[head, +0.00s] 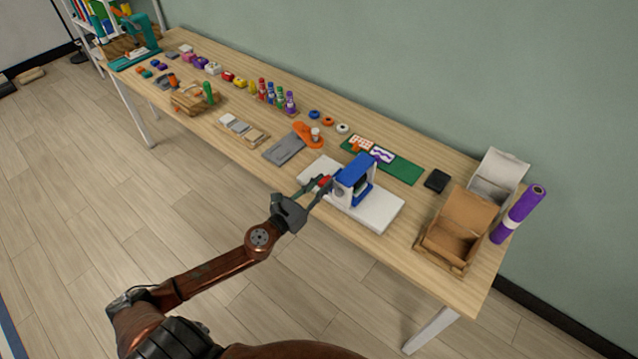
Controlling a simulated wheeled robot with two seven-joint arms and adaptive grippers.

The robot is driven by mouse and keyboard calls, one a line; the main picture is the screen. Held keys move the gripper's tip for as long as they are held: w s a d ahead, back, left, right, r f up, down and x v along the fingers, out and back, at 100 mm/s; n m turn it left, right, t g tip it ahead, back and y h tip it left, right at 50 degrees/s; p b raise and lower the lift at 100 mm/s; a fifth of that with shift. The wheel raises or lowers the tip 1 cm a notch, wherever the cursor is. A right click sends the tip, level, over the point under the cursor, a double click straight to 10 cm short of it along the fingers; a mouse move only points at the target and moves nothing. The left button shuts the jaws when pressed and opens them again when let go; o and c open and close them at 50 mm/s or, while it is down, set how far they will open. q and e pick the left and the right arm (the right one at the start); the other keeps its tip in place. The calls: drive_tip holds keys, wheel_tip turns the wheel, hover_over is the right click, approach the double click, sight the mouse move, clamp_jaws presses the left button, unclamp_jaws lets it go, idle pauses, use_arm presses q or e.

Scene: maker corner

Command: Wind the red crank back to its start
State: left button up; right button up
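The red crank (324,181) shows as a small red piece on the left side of a blue machine (354,178), which stands on a white base plate (379,213) on the table. My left gripper (317,185) reaches in from the left, with its fingers at the red crank, one on each side of it in the picture. The fingers are apart; whether they touch the crank is too small to tell. The gripper hides part of the crank and of the base plate. My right gripper is not in view.
The long wooden table (395,253) runs along the wall. An open cardboard box (459,226), a white box (497,178) and a purple roll (518,213) stand to the right. A green mat (404,168) lies behind the machine; a grey slab (284,148) and an orange piece (306,135) lie left.

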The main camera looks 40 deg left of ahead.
use_arm(q)
clamp_jaws()
drive_tip(key=shift+a, duration=0.25)
drive_tip(key=shift+d, duration=0.15)
drive_tip(key=shift+d+r, duration=0.15)
drive_tip(key=shift+d, duration=0.1)
idle(0.4)
drive_tip(key=shift+d+m+p, duration=0.1)
drive_tip(key=shift+m+p, duration=0.2)
drive_tip(key=shift+p, duration=0.1)
